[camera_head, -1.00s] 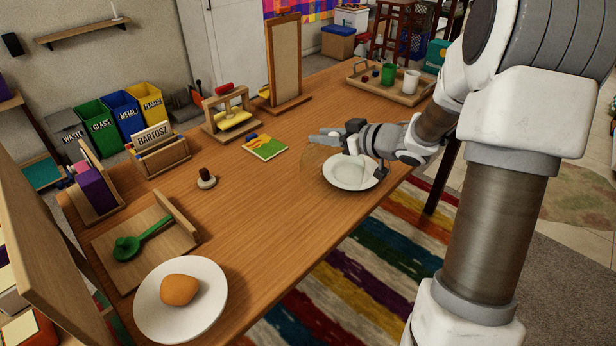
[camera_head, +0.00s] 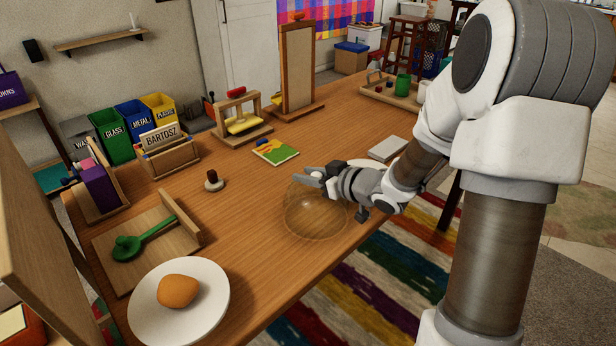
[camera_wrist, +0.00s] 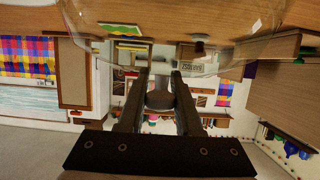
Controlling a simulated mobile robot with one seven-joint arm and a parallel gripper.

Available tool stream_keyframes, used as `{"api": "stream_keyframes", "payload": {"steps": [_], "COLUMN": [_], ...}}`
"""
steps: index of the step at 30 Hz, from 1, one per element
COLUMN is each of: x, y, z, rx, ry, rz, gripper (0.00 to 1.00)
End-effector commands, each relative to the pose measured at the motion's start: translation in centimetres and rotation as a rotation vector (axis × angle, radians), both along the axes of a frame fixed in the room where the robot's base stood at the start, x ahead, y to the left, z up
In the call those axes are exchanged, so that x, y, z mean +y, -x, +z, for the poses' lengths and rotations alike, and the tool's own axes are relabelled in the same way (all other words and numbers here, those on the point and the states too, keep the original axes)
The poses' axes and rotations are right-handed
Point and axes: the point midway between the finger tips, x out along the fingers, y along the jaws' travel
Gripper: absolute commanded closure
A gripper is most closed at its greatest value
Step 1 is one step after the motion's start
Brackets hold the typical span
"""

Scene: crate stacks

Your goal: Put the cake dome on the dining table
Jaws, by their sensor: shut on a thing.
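The cake dome (camera_head: 316,216) is a clear, see-through dome over the wooden dining table (camera_head: 260,250), near its front edge. My gripper (camera_head: 308,176) is at the top of the dome and shut on its knob (camera_wrist: 160,99). In the wrist view, the dark round knob sits between the two fingers, and the clear dome (camera_wrist: 215,62) spreads across the upper part of the picture. The dome looks roughly upright. I cannot tell whether its rim touches the table or hangs just above it.
A white plate with an orange-brown bun (camera_head: 178,291) lies in front at left. A board with a green spoon (camera_head: 145,238), a small stamp-like object (camera_head: 213,181) and a booklet (camera_head: 275,151) lie left and behind. A pale flat block (camera_head: 388,148) is behind my wrist. Bare tabletop surrounds the dome.

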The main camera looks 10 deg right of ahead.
Motion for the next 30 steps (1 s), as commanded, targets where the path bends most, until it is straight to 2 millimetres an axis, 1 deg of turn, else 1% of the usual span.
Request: {"api": "stream_keyframes", "payload": {"steps": [5,6,10,11,18,22,26,30], "x": [0.0,0.0,0.0,0.0,0.0,-0.2,-1.3,-3.0], "y": [0.0,0.0,0.0,0.0,0.0,0.2,1.8,4.2], "z": [-0.4,-0.3,-0.3,-0.3,-0.3,0.3,1.2,2.3], "rx": [-0.001,0.0,0.0,0.0,0.0,0.001,0.002,0.002], "ry": [-0.001,0.0,0.0,0.0,0.0,0.001,0.001,0.001], "rz": [0.0,0.0,0.0,0.0,0.0,-0.001,-0.004,-0.004], "gripper": [1.0,0.61,0.38,0.36,0.36,0.36,0.36,0.36]}}
